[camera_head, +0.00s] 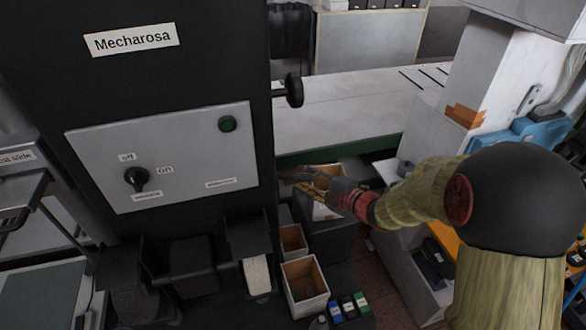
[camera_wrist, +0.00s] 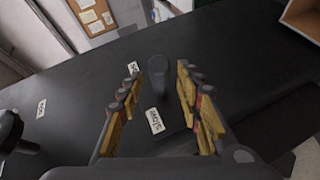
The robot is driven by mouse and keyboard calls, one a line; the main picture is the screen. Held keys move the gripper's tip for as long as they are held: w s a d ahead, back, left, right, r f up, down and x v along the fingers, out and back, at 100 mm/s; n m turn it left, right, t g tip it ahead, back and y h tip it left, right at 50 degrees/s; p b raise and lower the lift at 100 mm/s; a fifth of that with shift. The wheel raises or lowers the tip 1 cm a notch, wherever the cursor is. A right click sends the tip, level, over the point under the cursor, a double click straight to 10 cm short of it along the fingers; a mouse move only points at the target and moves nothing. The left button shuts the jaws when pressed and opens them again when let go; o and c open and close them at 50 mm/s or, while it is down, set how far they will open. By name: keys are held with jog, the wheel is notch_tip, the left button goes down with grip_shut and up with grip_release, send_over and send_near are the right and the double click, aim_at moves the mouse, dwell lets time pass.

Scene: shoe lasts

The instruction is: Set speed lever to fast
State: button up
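The speed lever (camera_wrist: 158,75) is a short dark handle on a black machine surface, seen in the wrist view. A white "slow" label (camera_wrist: 155,120) lies just below it in that view. Another small label (camera_wrist: 133,68) is partly hidden by the left fingertip, so I cannot read it in full. My gripper (camera_wrist: 158,68) is open, with one yellow-and-dark finger on each side of the lever; I cannot tell whether either finger touches it. In the head view my gripper (camera_head: 295,180) is by the right side of the black Mecharosa machine (camera_head: 215,55), and the lever is hidden.
A black round knob (camera_head: 294,90) sticks out from the machine's right side; one shows at left in the wrist view (camera_wrist: 10,130). The grey panel (camera_head: 185,145) carries an off/on switch (camera_head: 137,178). Open boxes (camera_head: 304,280) stand below my gripper. A white table (camera_head: 345,110) is behind.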

jog(key=x, duration=0.6)
jog(key=shift+w+p, duration=0.25)
jog(key=shift+p, duration=0.1)
jog(key=shift+a+f, duration=0.15)
jog(key=shift+c, duration=0.9)
grip_shut()
